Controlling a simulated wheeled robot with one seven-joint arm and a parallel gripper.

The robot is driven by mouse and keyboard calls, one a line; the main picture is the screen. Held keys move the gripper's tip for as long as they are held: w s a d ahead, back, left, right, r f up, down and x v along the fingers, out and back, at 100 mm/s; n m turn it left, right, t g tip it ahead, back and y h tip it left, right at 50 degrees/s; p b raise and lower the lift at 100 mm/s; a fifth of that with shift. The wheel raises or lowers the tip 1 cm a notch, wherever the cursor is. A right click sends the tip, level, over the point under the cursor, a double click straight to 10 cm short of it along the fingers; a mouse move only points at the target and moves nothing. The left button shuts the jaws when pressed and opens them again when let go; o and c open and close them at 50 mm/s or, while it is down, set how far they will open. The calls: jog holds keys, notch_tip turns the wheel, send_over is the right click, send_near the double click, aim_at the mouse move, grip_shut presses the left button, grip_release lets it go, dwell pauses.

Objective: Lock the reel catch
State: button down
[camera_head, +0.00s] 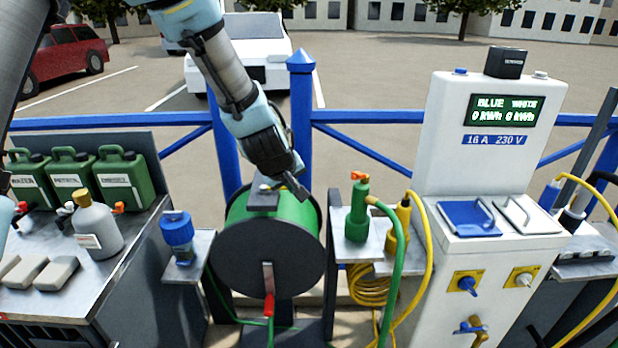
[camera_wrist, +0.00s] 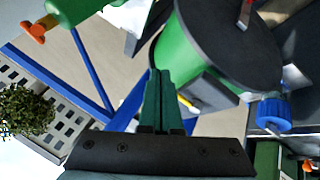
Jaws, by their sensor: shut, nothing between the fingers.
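The hose reel (camera_head: 262,262) has a green drum and a dark round side plate, and stands in front of the blue fence. A small dark block (camera_head: 262,200) with a pale piece on it sits on top of the reel; I take it to be the catch. My gripper (camera_head: 300,192) points down just right of this block, shut and empty. In the wrist view the closed fingers (camera_wrist: 158,78) overlap the reel (camera_wrist: 225,45) in the picture. A dark plate with a yellow strip (camera_wrist: 188,103) lies right of them. I cannot tell whether they touch, or the catch's state.
A crank with a red handle (camera_head: 268,304) hangs on the reel's front. A blue connector (camera_head: 178,236) stands on a shelf at left, a green nozzle (camera_head: 358,208) at right. The white power pedestal (camera_head: 440,130) stands further right. The blue fence post (camera_head: 301,110) rises behind.

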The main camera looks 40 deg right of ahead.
jog(key=s+r+p, duration=0.2)
jog(key=s+r, duration=0.4)
jog(key=r, duration=0.2)
jog(key=shift+s+a, duration=0.15)
jog(key=shift+a, duration=0.2)
dwell(0.5)
jog(key=w+a+n+y, duration=0.1)
jog(key=w+a+y, duration=0.1)
jog(key=w+a, duration=0.7)
jog(key=w+a+y, duration=0.1)
jog(key=w+a, duration=0.5)
jog(key=a, duration=0.8)
jog(key=s+a+y, duration=0.1)
jog(key=s+a, duration=0.1)
jog(key=a, duration=1.1)
jog(key=s+a+n+g+y, duration=0.1)
jog(key=a+y, duration=0.1)
jog(key=a, duration=1.1)
jog(key=shift+s+f+n+g, duration=0.25)
jog(key=shift+s+n+g, duration=0.05)
jog(key=shift+s, duration=0.05)
jog(key=shift+a, duration=0.1)
